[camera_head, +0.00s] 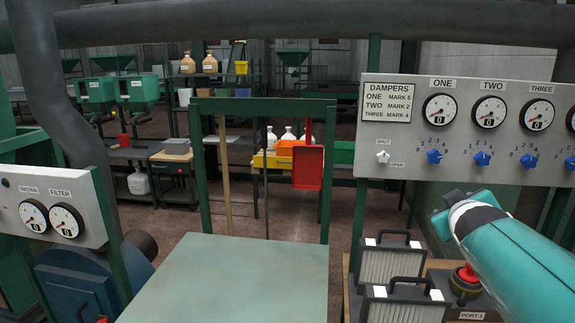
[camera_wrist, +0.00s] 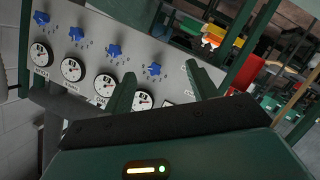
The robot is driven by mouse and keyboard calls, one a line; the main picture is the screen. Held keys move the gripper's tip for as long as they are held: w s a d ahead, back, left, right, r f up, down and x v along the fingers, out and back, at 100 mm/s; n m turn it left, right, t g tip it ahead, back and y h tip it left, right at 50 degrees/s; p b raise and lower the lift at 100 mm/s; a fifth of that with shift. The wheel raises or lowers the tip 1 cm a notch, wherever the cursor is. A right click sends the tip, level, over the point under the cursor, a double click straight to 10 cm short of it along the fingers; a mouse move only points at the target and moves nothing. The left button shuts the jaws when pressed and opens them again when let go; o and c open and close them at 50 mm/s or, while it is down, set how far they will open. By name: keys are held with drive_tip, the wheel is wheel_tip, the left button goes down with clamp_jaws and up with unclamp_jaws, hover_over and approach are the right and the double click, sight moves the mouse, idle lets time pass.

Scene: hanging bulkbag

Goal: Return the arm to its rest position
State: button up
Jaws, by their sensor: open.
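My arm (camera_head: 515,255), teal, enters the head view from the lower right and reaches up in front of the grey damper panel (camera_head: 410,125). The gripper's fingers cannot be made out in that view. In the wrist view my gripper (camera_wrist: 162,88) shows two dark green fingers spread apart with nothing between them. The damper panel, with its dials and blue knobs, shows tilted beyond the fingers there. I cannot tell how far the fingertips are from the panel.
Below the arm in the head view stand black-handled filter boxes (camera_head: 405,308) and a red knob (camera_head: 467,273) by the PORT 1 label. A pale green tabletop (camera_head: 235,275) is bare at the centre. A suction and filter gauge panel (camera_head: 20,188) stands left. A thick pipe (camera_head: 250,24) crosses overhead.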

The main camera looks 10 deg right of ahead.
drive_tip(key=s+a+f+g+y, duration=0.2)
drive_tip(key=s+a+f, duration=0.3)
drive_tip(key=a, duration=0.3)
drive_tip(key=s+a+f+m+g+y, duration=0.1)
drive_tip(key=s+a+f+g+y, duration=0.1)
drive_tip(key=s+a+f, duration=0.3)
drive_tip(key=s+a+f+m+g+y, duration=0.1)
drive_tip(key=s+a+f+g+y, duration=0.1)
drive_tip(key=s+a+f, duration=0.3)
drive_tip(key=s+a+g, duration=0.1)
drive_tip(key=s+a, duration=0.3)
drive_tip(key=a, duration=0.2)
drive_tip(key=shift+a+f+y, duration=0.35)
drive_tip(key=shift+y, duration=0.05)
drive_tip(key=shift+d, duration=0.1)
